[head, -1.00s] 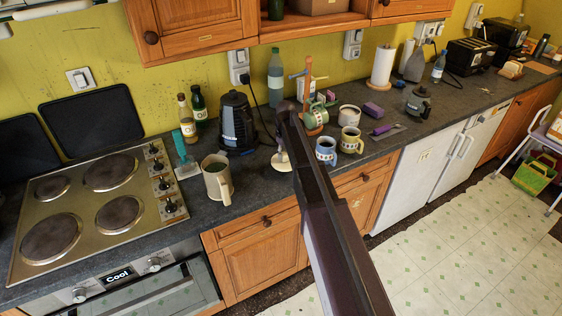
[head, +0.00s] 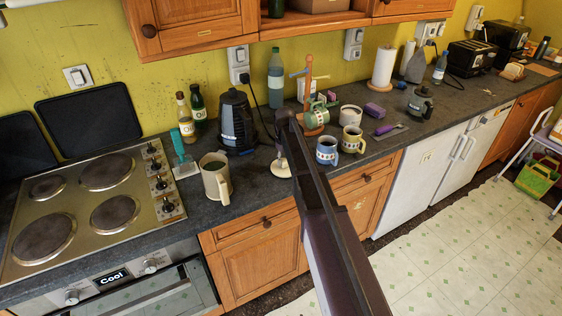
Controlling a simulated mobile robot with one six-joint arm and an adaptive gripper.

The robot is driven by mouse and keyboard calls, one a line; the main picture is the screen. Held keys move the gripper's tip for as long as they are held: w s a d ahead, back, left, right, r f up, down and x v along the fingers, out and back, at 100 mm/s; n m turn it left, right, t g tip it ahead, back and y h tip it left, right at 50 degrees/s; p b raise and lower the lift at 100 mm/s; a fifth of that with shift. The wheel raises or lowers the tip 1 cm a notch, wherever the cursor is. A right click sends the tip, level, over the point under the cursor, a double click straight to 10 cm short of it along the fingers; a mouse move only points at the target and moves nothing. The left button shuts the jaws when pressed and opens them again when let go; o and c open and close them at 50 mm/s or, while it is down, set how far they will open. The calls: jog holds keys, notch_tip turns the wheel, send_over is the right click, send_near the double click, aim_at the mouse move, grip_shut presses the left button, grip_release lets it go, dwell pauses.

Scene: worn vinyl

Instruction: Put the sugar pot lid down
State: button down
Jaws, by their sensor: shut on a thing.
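The sugar pot lid appears to be the pale cream disc (head: 281,169) low over the counter, left of the blue mug. My gripper (head: 281,152) is directly above it, shut on its top and mostly hidden behind my dark arm. The lid looks about level. I cannot tell whether its underside touches the counter. A pale open-topped pot (head: 350,122), possibly the sugar pot, stands behind the mugs on the right.
A cream mug (head: 216,185) stands to the left, a blue mug (head: 327,157) and a yellow mug (head: 352,145) to the right. A mug tree (head: 308,80) and a black kettle (head: 236,122) stand behind. Some bare counter (head: 248,180) lies left of the lid.

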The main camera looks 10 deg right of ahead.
aim_at(285, 161)
jog(key=shift+c, duration=1.7)
grip_release()
jog(key=shift+f, duration=0.1)
notch_tip(285, 161, up, 12)
jog(key=p, duration=1.2)
jog(key=shift+r, duration=0.2)
jog(key=s+a+m, duration=0.1)
jog(key=s+m, duration=0.2)
jog(key=s, duration=2.6)
jog(key=shift+m, duration=0.3)
